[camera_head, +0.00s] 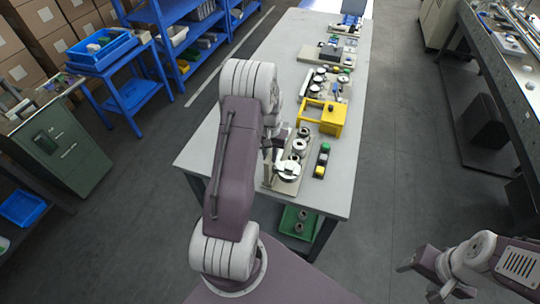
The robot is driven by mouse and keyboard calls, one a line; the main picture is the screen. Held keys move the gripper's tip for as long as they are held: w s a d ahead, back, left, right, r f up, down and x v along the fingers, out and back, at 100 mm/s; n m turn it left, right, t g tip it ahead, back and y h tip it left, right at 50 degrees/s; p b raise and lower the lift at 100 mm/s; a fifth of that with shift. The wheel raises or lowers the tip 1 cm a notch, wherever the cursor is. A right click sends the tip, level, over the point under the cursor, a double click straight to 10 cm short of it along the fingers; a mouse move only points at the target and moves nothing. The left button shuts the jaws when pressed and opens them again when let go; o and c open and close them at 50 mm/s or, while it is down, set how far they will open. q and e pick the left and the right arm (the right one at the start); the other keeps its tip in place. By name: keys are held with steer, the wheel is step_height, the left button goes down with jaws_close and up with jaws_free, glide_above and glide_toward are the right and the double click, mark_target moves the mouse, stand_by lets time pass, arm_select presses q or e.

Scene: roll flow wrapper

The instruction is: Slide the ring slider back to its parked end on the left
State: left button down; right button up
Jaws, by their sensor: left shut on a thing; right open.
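My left gripper (273,152) is at the near left edge of a small beige fixture (290,186) on the grey table. It is shut on a small part, which I take to be the ring slider. My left arm and the gripper hide most of that part, so its exact place along its travel cannot be told. Round metal pieces (299,146) and a pale disc (287,169) show on the fixture just right of the gripper. My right gripper (420,280) is open and empty at the lower right, away from the table.
A block with green, black and yellow buttons (322,160) stands right of the fixture. A yellow frame (332,117) stands behind it, with more fixtures (326,84) farther back. A green bin (297,222) sits below the table's near edge. The table's left strip (202,150) is bare.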

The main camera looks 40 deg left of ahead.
arm_select(q)
steer(key=shift+s+f, duration=0.1)
steer(key=shift+s, duration=0.1)
steer(key=c, duration=1.3)
jaws_free()
step_height(320, 180, up, 9)
steer(key=shift+r+b, duration=0.1)
steer(key=shift+b, duration=0.45)
